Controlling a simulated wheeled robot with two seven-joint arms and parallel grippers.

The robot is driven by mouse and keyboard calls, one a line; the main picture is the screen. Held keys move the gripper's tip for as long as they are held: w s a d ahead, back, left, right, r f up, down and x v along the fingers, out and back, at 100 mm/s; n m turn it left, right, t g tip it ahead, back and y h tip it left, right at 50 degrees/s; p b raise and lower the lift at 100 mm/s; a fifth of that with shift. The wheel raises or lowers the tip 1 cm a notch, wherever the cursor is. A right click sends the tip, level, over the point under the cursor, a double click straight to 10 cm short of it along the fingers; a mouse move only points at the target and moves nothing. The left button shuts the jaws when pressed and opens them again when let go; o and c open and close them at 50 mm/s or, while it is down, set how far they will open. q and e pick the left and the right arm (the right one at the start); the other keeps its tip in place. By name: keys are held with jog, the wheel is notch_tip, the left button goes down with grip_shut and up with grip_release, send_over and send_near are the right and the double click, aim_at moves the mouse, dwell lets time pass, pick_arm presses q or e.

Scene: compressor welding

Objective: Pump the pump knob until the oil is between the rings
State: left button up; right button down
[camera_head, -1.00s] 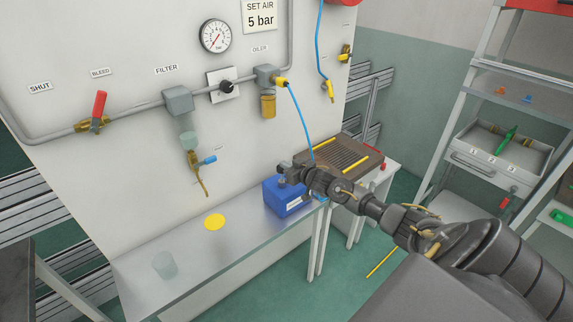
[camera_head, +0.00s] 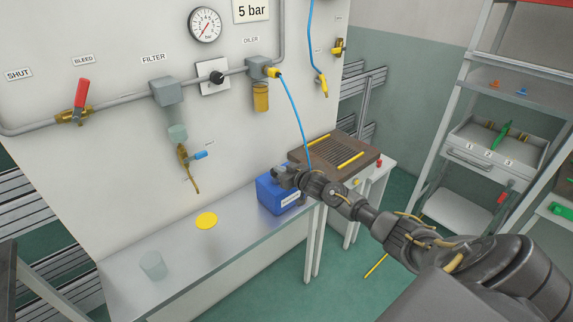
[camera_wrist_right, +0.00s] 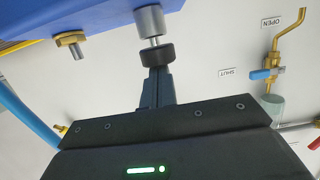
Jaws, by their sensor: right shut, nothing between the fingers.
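The blue pump box (camera_head: 271,198) stands at the right end of the grey bench. In the right wrist view its blue side (camera_wrist_right: 100,14) fills the top, with a metal cylinder and the black pump knob (camera_wrist_right: 157,56) on a thin rod. My right gripper (camera_head: 278,174) is over the box in the head view. Its fingers (camera_wrist_right: 157,78) are shut with nothing between them, and their tips meet the knob's end in the wrist view. The oiler bowl (camera_head: 261,97) on the panel looks yellow; its rings are too small to make out. My left gripper is out of view.
A blue hose (camera_head: 297,115) hangs from the oiler close behind my right gripper. A brass fitting (camera_wrist_right: 70,42) sits beside the knob.

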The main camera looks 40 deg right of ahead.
jog(key=shift+a+f, duration=0.15)
notch_tip(320, 180, up, 5)
jog(key=p, duration=0.5)
jog(key=b+v, duration=0.3)
jog(key=v, duration=0.6)
jog(key=shift+s+f+b, duration=0.25)
jog(key=shift+s+b, duration=0.1)
jog(key=shift+s, duration=0.15)
dwell(0.6)
